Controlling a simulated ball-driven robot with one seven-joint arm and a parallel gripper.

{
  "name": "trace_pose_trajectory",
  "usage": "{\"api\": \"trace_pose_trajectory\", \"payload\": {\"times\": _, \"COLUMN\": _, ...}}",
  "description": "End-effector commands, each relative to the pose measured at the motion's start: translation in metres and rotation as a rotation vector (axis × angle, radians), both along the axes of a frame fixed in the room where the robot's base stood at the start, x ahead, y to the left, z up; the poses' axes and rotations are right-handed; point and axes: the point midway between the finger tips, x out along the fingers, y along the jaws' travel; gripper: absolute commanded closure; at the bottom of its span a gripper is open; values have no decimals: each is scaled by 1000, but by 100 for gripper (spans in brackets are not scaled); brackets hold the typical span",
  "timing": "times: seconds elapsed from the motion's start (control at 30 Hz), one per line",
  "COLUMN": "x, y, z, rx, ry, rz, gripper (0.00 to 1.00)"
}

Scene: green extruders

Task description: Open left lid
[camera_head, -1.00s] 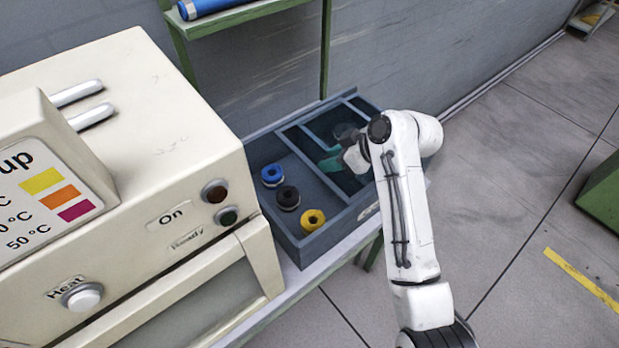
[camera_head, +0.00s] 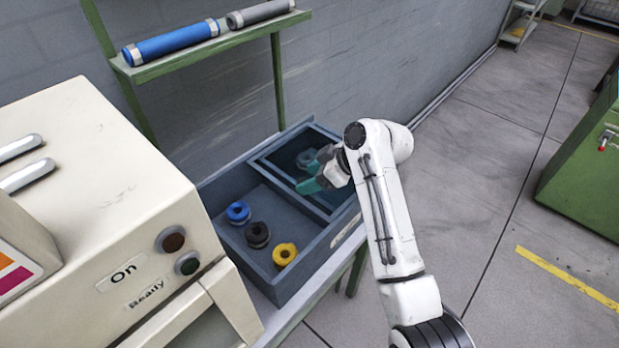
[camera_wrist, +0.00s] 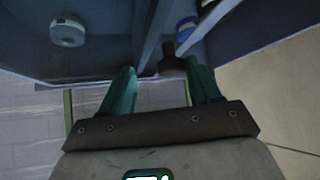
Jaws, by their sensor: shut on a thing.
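A grey-blue bin (camera_head: 285,289) stands beside the cream machine. Its left part is uncovered, with a blue, a black and a yellow spool inside. A dark see-through lid (camera_head: 292,158) in a grey frame lies over the right part. My gripper (camera_head: 318,180), with teal fingers, is low over this lid, partly hidden by my wrist. In the wrist view my gripper (camera_wrist: 165,82) has a dark knob (camera_wrist: 172,62) between its fingers; it looks like the left lid's handle. The finger contact is hard to make out.
The cream machine (camera_head: 90,180) stands close at left. A green shelf (camera_head: 215,48) with blue and grey rolls hangs behind the bin. Open floor lies to the right.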

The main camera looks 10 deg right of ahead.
Motion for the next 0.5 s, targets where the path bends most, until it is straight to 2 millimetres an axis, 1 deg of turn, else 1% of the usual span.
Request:
{"api": "trace_pose_trajectory", "payload": {"times": 0.03, "x": 1, "y": -4, "z": 1, "rx": -2, "ry": -3, "rz": -8, "gripper": 44}}
{"api": "trace_pose_trajectory", "payload": {"times": 0.3, "x": 0, "y": -3, "z": 2, "rx": -1, "ry": -2, "rz": -4, "gripper": 44}}
{"api": "trace_pose_trajectory", "payload": {"times": 0.37, "x": -2, "y": -6, "z": 5, "rx": -1, "ry": -3, "rz": -4, "gripper": 44}}
{"api": "trace_pose_trajectory", "payload": {"times": 0.5, "x": -9, "y": -18, "z": 18, "rx": -1, "ry": -3, "rz": -5, "gripper": 44}}
